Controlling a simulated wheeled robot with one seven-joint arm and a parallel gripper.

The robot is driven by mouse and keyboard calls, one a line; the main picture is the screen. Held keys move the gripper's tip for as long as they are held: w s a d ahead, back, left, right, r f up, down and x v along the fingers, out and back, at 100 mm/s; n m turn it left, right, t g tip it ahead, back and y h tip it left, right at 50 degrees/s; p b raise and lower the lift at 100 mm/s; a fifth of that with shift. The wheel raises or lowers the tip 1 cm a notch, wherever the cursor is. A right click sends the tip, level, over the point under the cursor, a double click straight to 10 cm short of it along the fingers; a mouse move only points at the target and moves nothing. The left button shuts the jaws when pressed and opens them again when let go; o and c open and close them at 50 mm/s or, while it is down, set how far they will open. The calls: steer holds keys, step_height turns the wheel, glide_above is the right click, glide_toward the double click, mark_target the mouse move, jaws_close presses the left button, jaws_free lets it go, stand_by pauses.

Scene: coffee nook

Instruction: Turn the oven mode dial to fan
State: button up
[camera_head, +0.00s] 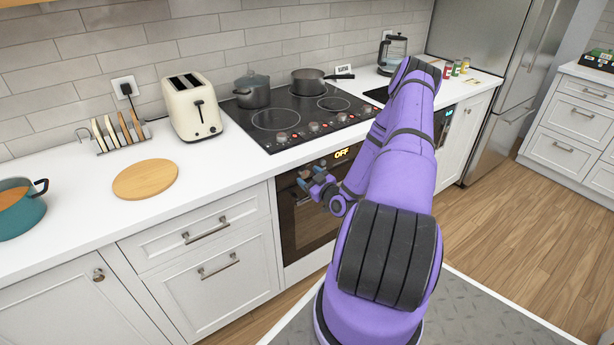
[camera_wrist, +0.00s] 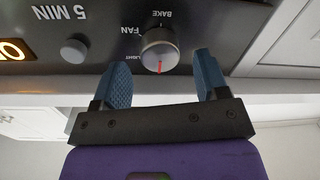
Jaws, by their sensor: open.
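The oven mode dial (camera_wrist: 159,48) is a round metallic knob on the dark oven panel in the wrist view, which shows the panel upside down. Its red mark points down in the picture, away from the FAN label (camera_wrist: 130,30) at upper left. BAKE is above the dial and LIGHT at its left; any label by the mark is not visible. My gripper (camera_wrist: 161,66) is open, its blue fingers on either side of the dial, with no clear contact visible. In the head view my gripper (camera_head: 318,180) is at the oven (camera_head: 308,222) front; the dial is not clearly visible there.
A small button (camera_wrist: 73,49) labelled 5 MIN and a lit display (camera_wrist: 14,50) are left of the dial in the wrist view. The display (camera_head: 341,153) reads OFF in the head view. The cooktop (camera_head: 285,117) with its knobs is above; drawers (camera_head: 200,238) stand at left.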

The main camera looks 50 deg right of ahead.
steer(key=shift+w+d, duration=0.15)
steer(key=shift+w, duration=0.65)
steer(key=shift+c, duration=0.3)
steer(key=c, duration=0.9)
